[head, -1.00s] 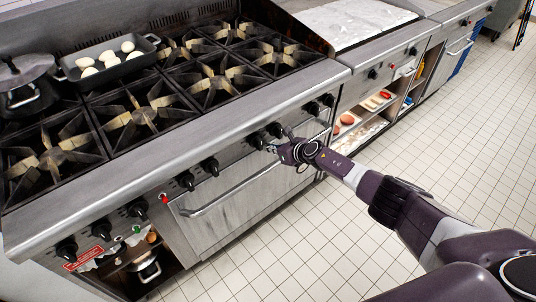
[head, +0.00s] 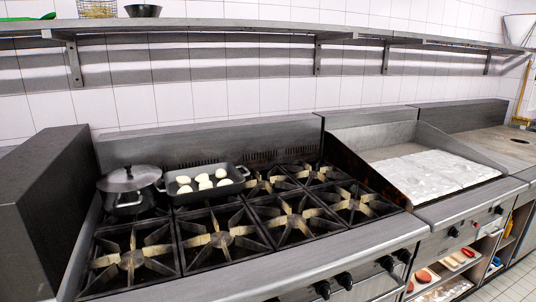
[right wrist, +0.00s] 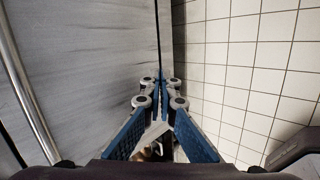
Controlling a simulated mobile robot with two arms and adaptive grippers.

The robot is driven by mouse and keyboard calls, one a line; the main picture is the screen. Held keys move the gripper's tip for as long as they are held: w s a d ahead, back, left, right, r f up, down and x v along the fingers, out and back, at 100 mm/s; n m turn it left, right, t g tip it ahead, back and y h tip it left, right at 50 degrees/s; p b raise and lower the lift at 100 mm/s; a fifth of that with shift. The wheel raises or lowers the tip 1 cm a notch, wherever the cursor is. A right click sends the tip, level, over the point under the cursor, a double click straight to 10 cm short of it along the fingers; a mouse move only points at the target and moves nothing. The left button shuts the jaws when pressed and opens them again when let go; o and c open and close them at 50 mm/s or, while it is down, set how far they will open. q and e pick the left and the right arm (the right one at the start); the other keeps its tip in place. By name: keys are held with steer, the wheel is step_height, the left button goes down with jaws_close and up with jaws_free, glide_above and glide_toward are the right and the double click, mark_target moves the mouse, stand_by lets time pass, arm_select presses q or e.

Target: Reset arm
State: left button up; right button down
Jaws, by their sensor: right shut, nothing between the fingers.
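My right gripper (right wrist: 160,80) shows in the right wrist view, its blue fingers drawn together at the tips with nothing held between them. It hangs beside a grey metal panel (right wrist: 90,60) on the left of that view, with white tiles (right wrist: 235,60) on the right. I cannot tell whether it touches the panel. Neither arm shows in the head view now, and my left gripper is in no view.
The head view shows a stove (head: 235,283) with several burners, a lidded dark pot (head: 131,190) and a black pan (head: 241,172) of white round items. A griddle (head: 425,172) stands to the right, and a wall shelf (head: 250,25) runs above. Food lies on a lower shelf at right.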

steer(key=s+f+m+g, duration=0.2)
steer(key=s+f+m, duration=0.2)
steer(key=s, duration=1)
steer(key=s+f+m+g+h, duration=0.1)
steer(key=s+f+m+g, duration=0.2)
steer(key=s, duration=1.2)
steer(key=s+f+m+g, duration=0.2)
steer(key=s+f+m, duration=0.5)
steer(key=s+m, duration=0.4)
steer(key=s, duration=0.4)
steer(key=shift+a+f+g+h, duration=0.25)
steer(key=shift+a+g+h, duration=0.05)
steer(key=shift+a, duration=0.1)
steer(key=shift+s, duration=0.1)
